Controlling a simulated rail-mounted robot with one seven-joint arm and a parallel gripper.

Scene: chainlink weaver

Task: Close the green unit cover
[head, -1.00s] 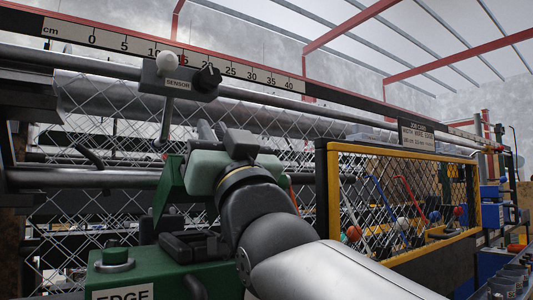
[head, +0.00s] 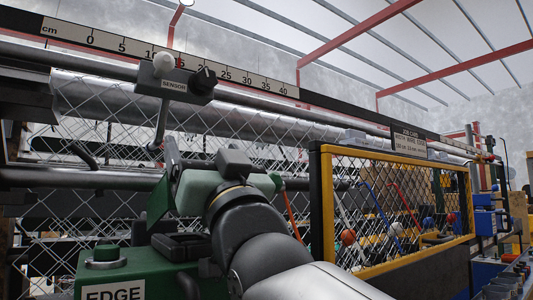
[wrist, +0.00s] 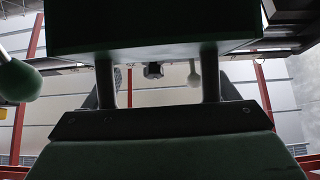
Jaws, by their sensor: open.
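The green unit (head: 150,272) marked EDGE stands at the lower left of the head view. Its green cover (head: 160,200) stands raised at the unit's back, partly hidden by my gripper. My gripper (head: 168,150) is open, beside the cover's upper part. In the wrist view a dark green block, seemingly the cover (wrist: 150,25), fills the top. The two fingers of my gripper (wrist: 157,85) reach up to its lower edge, apart from each other with nothing visible held between them. Whether they touch it I cannot tell.
Wire mesh (head: 90,125) and rollers lie behind. A yellow-framed mesh guard (head: 395,155) stands to the right of my arm.

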